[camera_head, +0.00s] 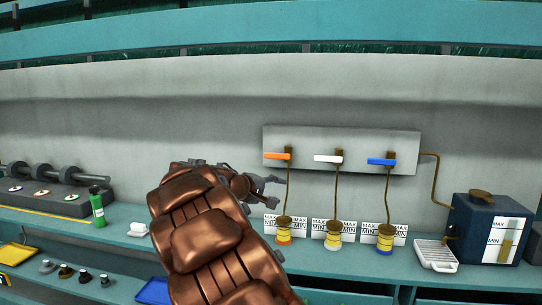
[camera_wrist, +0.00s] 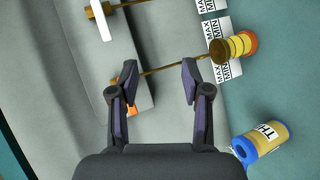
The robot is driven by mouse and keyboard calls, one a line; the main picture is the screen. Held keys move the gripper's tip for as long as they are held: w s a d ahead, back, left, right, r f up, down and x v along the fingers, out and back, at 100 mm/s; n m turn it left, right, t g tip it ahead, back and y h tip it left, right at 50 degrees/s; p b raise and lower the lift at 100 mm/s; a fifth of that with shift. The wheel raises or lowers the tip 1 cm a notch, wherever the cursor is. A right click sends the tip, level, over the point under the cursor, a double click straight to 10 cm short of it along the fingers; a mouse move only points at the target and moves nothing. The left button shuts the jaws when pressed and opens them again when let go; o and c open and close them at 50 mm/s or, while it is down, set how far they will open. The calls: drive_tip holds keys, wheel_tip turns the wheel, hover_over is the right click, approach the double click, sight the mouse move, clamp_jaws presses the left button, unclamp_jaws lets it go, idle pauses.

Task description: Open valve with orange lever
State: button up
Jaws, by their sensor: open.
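The orange lever (camera_head: 277,156) lies level on its brown valve at the left of the grey wall panel. In the wrist view only a bit of the orange lever (camera_wrist: 127,122) shows beside the left finger. A thin brown pipe drops from this valve to a yellow cup with an orange base (camera_head: 284,239). My gripper (camera_head: 277,189) is open and empty, below the lever and just left of the pipe. In the wrist view my gripper (camera_wrist: 160,80) has its fingers spread, and the pipe (camera_wrist: 163,69) crosses beyond their tips. Contact cannot be told.
A white lever (camera_head: 328,158) and a blue lever (camera_head: 382,162) sit to the right, with cups below. A dark blue tank (camera_head: 492,229) and white tray (camera_head: 436,255) stand at right. A green bottle (camera_head: 97,207) stands left. A blue-capped yellow canister (camera_wrist: 265,140) shows in the wrist view.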

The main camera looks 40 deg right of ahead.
sight(270, 156)
drive_tip(key=w+d+r+n+t+h, duration=0.2)
drive_tip(key=w+d, duration=0.1)
drive_tip(key=w, duration=0.4)
drive_tip(key=w+d+r+n+t+h, duration=0.1)
drive_tip(key=w+d+r+h, duration=0.15)
drive_tip(key=w, duration=0.45)
drive_tip(key=shift+y, duration=0.45)
drive_tip(key=shift+w+d+p, duration=0.3)
drive_tip(key=shift+d+p, duration=0.35)
drive_tip(key=shift+d, duration=0.7)
drive_tip(key=shift+w+d+p, duration=0.3)
drive_tip(key=shift+d+p, duration=0.35)
drive_tip(key=shift+d, duration=0.75)
drive_tip(key=shift+w+d+p, duration=0.3)
drive_tip(key=shift+d+p, duration=0.35)
drive_tip(key=shift+d, duration=0.7)
drive_tip(key=shift+c, duration=0.3)
clamp_jaws()
drive_tip(key=shift+f, duration=0.1)
